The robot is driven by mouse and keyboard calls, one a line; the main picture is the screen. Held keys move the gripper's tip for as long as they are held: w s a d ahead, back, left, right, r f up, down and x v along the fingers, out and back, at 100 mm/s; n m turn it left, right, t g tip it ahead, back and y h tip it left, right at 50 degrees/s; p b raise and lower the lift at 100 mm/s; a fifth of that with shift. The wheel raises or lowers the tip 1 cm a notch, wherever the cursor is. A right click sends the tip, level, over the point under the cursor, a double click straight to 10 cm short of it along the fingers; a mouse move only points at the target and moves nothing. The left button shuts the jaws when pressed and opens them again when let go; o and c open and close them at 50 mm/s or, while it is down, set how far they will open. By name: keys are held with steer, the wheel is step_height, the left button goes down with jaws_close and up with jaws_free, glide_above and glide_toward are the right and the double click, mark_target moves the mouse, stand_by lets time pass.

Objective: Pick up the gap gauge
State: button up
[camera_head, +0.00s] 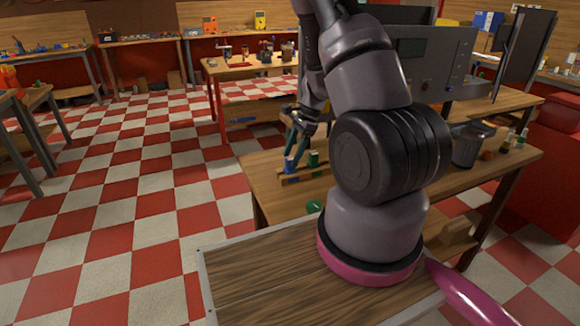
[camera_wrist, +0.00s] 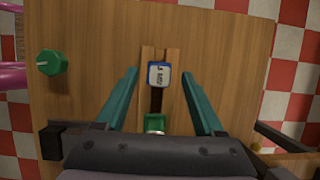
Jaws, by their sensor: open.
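A small blue piece (camera_wrist: 159,84) with a white marked face sits in a narrow wooden rack (camera_wrist: 173,56); it looks like a gauge, but I cannot read the label. In the head view the blue piece (camera_head: 290,166) stands at the left part of the rack (camera_head: 288,180). A green piece (camera_wrist: 155,124) sits in the same rack; I cannot tell for certain which piece is the gap gauge. My gripper (camera_wrist: 160,73) is open, with teal fingers on either side of the blue piece in the wrist view and no visible contact. In the head view my gripper (camera_head: 297,150) is just above the rack.
A green knob-like part (camera_wrist: 52,62) lies on the wooden table (camera_wrist: 90,30), left of the rack in the wrist view. Bare wood surrounds the rack.

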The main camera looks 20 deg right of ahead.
steer(key=shift+x, duration=1.2)
jaws_close()
steer(key=shift+r, duration=0.1)
